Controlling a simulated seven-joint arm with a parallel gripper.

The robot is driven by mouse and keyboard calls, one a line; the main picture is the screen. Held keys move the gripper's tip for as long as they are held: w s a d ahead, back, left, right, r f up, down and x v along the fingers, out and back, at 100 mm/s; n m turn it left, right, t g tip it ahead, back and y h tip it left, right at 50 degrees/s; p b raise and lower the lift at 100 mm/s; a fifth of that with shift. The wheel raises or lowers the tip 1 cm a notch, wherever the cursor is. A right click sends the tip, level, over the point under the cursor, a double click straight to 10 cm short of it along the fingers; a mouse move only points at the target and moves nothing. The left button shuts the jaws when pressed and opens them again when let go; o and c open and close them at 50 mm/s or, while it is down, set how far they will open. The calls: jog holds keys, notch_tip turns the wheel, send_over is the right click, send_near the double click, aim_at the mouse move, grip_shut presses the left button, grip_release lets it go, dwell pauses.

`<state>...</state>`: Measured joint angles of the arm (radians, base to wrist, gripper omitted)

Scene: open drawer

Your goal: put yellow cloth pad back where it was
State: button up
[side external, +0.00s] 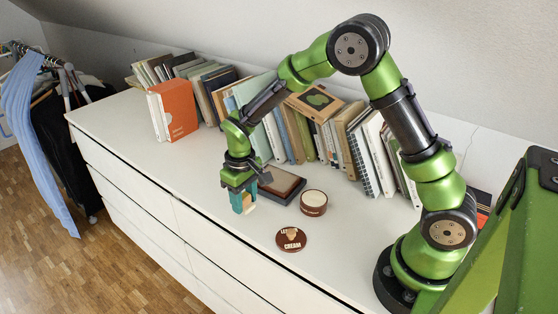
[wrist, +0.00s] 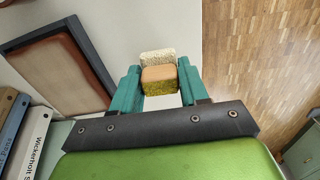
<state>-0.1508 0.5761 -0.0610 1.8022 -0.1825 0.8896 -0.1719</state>
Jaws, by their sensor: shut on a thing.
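My gripper (side external: 243,203) is at the front edge of the white dresser top, pointing down. Its teal fingers are shut on a small block, which I take to be the yellow cloth pad (wrist: 160,78). In the wrist view it has a tan face and a mottled yellow side. A pale speckled piece (wrist: 157,55) shows just beyond it; I cannot tell if it is part of the same thing. In the side view only a pale bit of the held thing shows (side external: 250,205). I cannot tell whether it touches the dresser top.
A dark-framed brown tray (side external: 297,193), a round brown tin (side external: 313,203) and a brown lid marked CREAM (side external: 291,240) lie right of my gripper. Several books (side external: 355,150) line the wall. The dresser top (side external: 120,130) is clear at left; the wooden floor (side external: 110,265) lies below.

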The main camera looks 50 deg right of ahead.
jog(key=shift+f, duration=0.85)
jog(key=shift+f, duration=0.1)
jog(key=o, duration=0.9)
jog(key=shift+f, duration=0.1)
jog(key=shift+o, duration=0.2)
